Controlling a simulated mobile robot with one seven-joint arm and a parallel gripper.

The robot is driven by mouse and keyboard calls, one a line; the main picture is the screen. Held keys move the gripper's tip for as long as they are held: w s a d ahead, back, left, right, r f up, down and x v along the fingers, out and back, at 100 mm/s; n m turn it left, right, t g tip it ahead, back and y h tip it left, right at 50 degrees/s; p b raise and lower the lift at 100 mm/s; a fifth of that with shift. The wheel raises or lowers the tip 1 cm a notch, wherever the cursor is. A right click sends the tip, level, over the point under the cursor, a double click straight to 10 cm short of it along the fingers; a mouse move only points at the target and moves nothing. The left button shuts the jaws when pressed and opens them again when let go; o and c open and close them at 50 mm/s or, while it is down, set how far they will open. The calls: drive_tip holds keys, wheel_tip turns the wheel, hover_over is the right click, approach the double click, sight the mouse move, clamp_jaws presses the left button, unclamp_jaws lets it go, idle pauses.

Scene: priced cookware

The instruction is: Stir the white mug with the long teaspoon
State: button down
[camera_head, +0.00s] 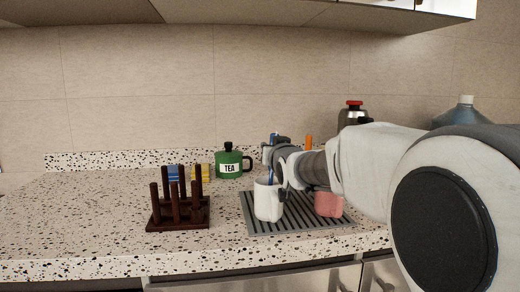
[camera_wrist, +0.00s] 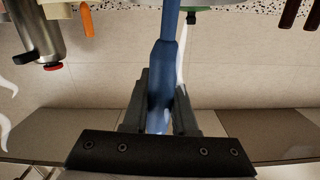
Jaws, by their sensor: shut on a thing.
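The white mug (camera_head: 267,203) stands upright on a grey ribbed mat (camera_head: 312,222) on the counter. My gripper (camera_head: 273,154) is above the mug and shut on the long blue teaspoon (camera_head: 270,172). The teaspoon is held roughly upright and its lower part goes down to the mug's opening. Its lower end is hidden, seemingly inside the mug.
A pink mug (camera_head: 328,204) stands on the mat to the right, under my arm. A dark wooden peg rack (camera_head: 178,213) is at left. A green TEA pot (camera_head: 229,163), blue (camera_head: 174,173) and yellow (camera_head: 201,171) items, and a steel flask (camera_head: 354,114) stand behind. The far left counter is clear.

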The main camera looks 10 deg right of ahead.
idle(0.3)
wheel_tip(320, 180, up, 10)
drive_tip(key=p, duration=0.8)
drive_tip(key=shift+w+d+f, duration=0.2)
drive_tip(key=shift+w+d, duration=0.05)
drive_tip(key=shift+d, duration=0.15)
drive_tip(key=shift+r+p, duration=1.95)
drive_tip(key=shift+r, duration=0.6)
